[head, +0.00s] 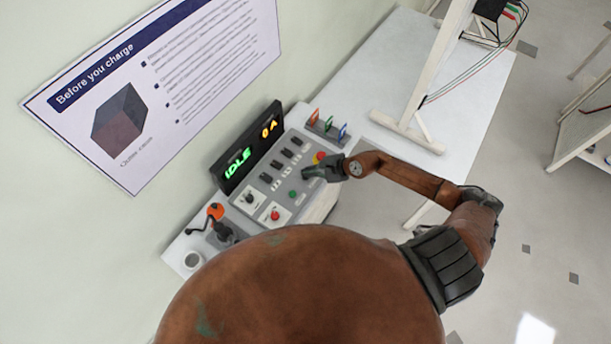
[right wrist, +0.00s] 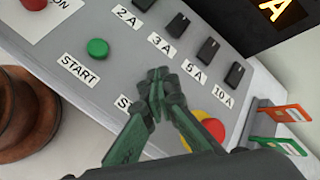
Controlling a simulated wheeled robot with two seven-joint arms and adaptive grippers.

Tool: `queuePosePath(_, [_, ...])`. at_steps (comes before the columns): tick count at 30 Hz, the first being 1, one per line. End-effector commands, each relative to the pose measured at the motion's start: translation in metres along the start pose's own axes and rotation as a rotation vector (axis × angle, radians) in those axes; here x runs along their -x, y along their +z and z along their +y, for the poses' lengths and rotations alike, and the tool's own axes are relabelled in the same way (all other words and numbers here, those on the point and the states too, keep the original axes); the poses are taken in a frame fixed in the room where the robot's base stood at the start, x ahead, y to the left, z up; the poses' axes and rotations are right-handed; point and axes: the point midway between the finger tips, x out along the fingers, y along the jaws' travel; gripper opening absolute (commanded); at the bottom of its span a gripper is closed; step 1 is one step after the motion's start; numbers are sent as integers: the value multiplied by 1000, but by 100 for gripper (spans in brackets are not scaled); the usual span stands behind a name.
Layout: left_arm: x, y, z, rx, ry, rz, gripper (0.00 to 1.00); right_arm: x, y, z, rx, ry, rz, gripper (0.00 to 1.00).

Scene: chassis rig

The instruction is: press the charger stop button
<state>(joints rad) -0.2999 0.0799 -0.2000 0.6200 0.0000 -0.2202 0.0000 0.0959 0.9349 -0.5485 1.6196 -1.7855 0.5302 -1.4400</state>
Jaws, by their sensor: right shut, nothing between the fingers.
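The sloped grey charger panel (head: 262,184) stands on the white bench against the wall. A green button (right wrist: 97,48) labelled START is on it, also seen in the head view (head: 292,194). Beside START in the right wrist view, a label beginning with S (right wrist: 124,102) is partly covered by my fingers. The stop button itself does not show; the fingers may hide it. My right gripper (right wrist: 158,84) is shut and empty, its fingertips over the panel by that label. Contact cannot be told. It also shows in the head view (head: 308,174). My left gripper is out of view.
A red button on yellow (right wrist: 208,128) is close beside my right fingers. Black switches (right wrist: 161,45) marked in amps line the panel. The display (head: 247,150) reads IDLE and 0 A. Coloured cards (head: 327,124) stand in a rack behind. Another red button (head: 275,215) is at the front.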

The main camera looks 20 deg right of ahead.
Motion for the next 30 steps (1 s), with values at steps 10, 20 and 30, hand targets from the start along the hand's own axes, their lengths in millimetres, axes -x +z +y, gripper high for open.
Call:
queuePosePath(10, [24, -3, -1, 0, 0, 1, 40, 22, 16, -16, 2, 0, 0, 0])
queuePosePath(20, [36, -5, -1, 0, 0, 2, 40, 35, 25, -25, 1, 0, 0, 0])
queuePosePath(30, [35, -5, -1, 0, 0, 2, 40, 34, 25, -25, 1, 0, 0, 0])
